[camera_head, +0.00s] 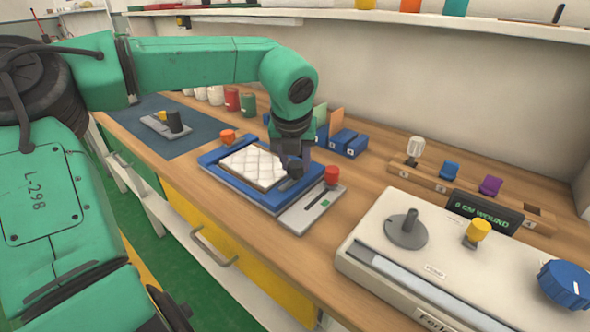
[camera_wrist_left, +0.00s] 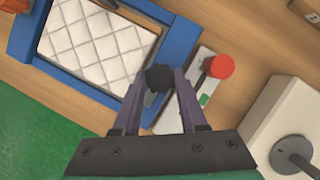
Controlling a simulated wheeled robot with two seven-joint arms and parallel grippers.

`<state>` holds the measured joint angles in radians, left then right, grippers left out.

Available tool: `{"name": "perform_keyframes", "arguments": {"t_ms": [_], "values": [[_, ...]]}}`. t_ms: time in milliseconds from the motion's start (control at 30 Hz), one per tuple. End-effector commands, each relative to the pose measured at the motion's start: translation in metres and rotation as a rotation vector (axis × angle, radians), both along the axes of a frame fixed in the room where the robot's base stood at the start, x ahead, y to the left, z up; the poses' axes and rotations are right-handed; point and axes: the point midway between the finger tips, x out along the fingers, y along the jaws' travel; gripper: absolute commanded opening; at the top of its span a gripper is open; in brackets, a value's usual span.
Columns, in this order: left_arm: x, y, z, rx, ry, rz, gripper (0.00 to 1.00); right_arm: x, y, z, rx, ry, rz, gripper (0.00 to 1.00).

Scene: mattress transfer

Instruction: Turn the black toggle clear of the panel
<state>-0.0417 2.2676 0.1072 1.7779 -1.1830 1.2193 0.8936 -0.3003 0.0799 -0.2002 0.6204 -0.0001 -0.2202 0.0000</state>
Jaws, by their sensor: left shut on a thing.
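A white quilted panel (camera_head: 252,167) lies in a blue frame (camera_head: 212,158) on the bench; both also show in the wrist view, the panel (camera_wrist_left: 92,38) and the frame (camera_wrist_left: 180,38). The black toggle (camera_head: 291,172) is at the frame's right side, beside the panel's edge. In the wrist view its dark round knob (camera_wrist_left: 158,77) sits between my fingertips. My left gripper (camera_head: 294,164) reaches down from above and is shut on the toggle. Whether the toggle's arm overlaps the panel is hidden by the knob and fingers. My right gripper is not in view.
A grey plate with a red knob (camera_head: 331,174) lies right of the frame. A white machine with a blue dial (camera_head: 565,284) stands front right. Blue blocks (camera_head: 349,143) stand behind the frame. A blue-grey mat (camera_head: 200,134) lies at the left.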

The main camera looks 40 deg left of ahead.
Motion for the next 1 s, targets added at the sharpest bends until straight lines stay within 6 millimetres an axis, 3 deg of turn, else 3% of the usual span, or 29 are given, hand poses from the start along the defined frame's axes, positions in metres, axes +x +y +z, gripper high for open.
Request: {"name": "perform_keyframes", "arguments": {"t_ms": [533,567,633,1000], "values": [[0.0000,-0.0003,0.0004,-0.002,0.001,0.031,0.00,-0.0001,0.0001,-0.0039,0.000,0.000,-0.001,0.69],[0.0000,-0.0003,0.0004,-0.002,0.001,0.031,0.45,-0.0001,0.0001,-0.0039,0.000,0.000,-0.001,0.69],[0.0001,-0.0002,0.0004,-0.001,0.000,0.031,0.72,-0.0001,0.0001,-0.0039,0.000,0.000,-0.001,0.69],[-0.0010,-0.0009,0.0044,0.000,0.000,0.029,0.72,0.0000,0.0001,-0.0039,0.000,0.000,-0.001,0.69]]}}
